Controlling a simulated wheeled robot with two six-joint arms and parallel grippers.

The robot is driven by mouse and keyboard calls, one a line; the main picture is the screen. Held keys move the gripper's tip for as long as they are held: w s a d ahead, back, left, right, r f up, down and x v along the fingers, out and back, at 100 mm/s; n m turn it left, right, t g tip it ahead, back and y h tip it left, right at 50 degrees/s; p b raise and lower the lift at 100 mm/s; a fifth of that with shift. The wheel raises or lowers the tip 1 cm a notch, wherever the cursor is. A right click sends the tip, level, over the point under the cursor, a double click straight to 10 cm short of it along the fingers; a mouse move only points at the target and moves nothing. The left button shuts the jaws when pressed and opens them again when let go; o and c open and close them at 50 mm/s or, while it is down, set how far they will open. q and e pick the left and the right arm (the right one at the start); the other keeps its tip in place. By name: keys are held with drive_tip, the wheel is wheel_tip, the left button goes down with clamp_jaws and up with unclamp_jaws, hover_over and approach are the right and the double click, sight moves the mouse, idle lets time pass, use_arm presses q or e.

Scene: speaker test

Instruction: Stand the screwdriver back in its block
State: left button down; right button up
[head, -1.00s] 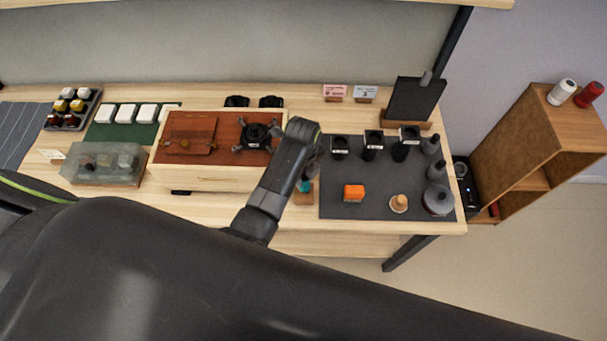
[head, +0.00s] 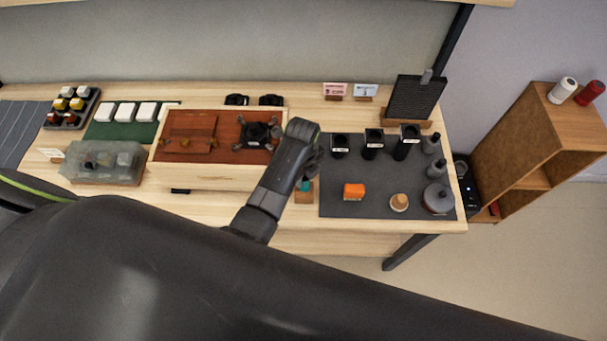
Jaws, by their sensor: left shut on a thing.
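My left gripper (head: 311,168) points down at the left edge of the dark mat and is mostly hidden by its own wrist. It is shut on the screwdriver (head: 305,186), of which only a small teal part shows below the fingers. The small wooden block (head: 304,197) stands on the table directly below, near the front edge. The teal part overlaps the block's top in the picture. I cannot tell whether the screwdriver is seated in the block or just above it. My right gripper is not in view.
A wooden box (head: 210,178) with a reddish top lies close left of the gripper. My own arm covers the foreground.

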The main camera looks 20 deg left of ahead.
use_arm(q)
drive_tip(key=shift+f, duration=0.4)
drive_tip(key=c, duration=1.1)
unclamp_jaws()
